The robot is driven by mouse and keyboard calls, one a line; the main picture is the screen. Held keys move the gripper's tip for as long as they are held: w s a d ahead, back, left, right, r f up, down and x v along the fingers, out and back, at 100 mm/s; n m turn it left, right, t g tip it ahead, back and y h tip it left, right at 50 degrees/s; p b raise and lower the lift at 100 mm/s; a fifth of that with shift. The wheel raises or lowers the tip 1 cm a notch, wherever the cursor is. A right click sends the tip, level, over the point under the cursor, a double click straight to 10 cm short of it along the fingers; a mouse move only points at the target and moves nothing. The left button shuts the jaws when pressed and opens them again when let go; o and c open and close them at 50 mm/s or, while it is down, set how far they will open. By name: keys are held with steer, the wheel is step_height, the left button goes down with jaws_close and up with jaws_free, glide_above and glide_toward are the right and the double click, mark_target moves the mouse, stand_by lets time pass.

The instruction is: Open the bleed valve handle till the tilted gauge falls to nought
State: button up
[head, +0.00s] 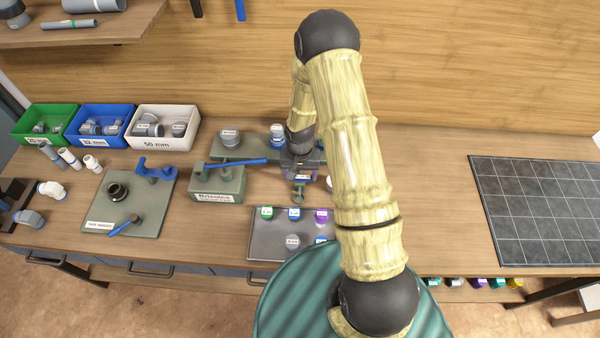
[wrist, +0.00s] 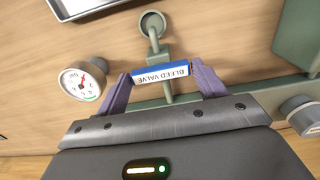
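My gripper (wrist: 161,70) has two purple fingers set wide apart, one near each end of the bar; contact is not clear. The gauge (wrist: 82,81) is a round white dial left of the fingers, tilted in the picture, with a red needle off the green mark at its rim. Its figures are too small to read.
A grey tray (head: 262,245) with several coloured caps lies in front of the manifold. A green block (head: 217,188) with a blue lever stands left. Green, blue and white bins (head: 165,142) stand at the back left. A dark tiled mat (head: 545,210) lies bare at right.

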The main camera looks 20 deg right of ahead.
steer(key=c, duration=0.5)
steer(key=shift+n, duration=0.4)
steer(key=n+b, duration=0.1)
steer(key=n, duration=0.2)
steer(key=shift+b, duration=0.3)
steer(key=n, duration=0.3)
steer(key=shift+n+b, duration=0.35)
steer(key=shift+n, duration=0.05)
steer(key=n, duration=0.5)
steer(key=shift+r+n, duration=0.1)
steer(key=shift+n, duration=0.2)
steer(key=n, duration=0.4)
steer(key=shift+w+n, duration=0.1)
steer(key=shift+n, duration=0.3)
